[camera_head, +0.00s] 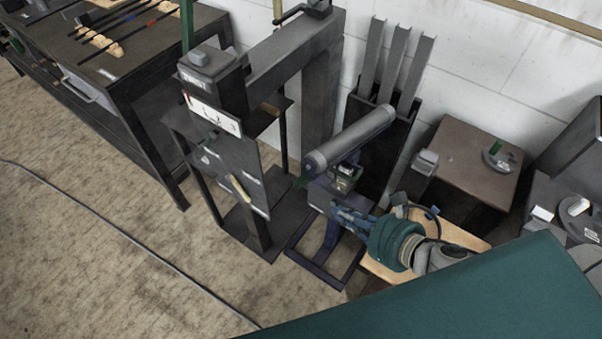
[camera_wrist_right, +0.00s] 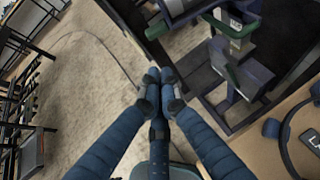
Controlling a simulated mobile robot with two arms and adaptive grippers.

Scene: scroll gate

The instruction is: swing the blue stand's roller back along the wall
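The blue stand (camera_head: 322,246) has a dark blue floor frame and a short post, in the head view just right of the dark gate machine. Its grey roller (camera_head: 352,137) lies level on top, slanting from near left to far right, in front of a black bin. My right gripper (camera_head: 341,214) is low beside the stand's post, below the roller. In the right wrist view its blue fingers (camera_wrist_right: 160,82) meet at the tips with nothing visible between them; the stand (camera_wrist_right: 238,75) is to their upper right, apart from the tips. My left gripper is not in view.
The dark gate machine (camera_head: 230,150) stands left of the stand. The black bin (camera_head: 378,140) with grey channels is against the white wall. A brown box (camera_head: 465,165) and a wooden top (camera_head: 455,236) are to the right. Carpet at front left is clear except for a cable.

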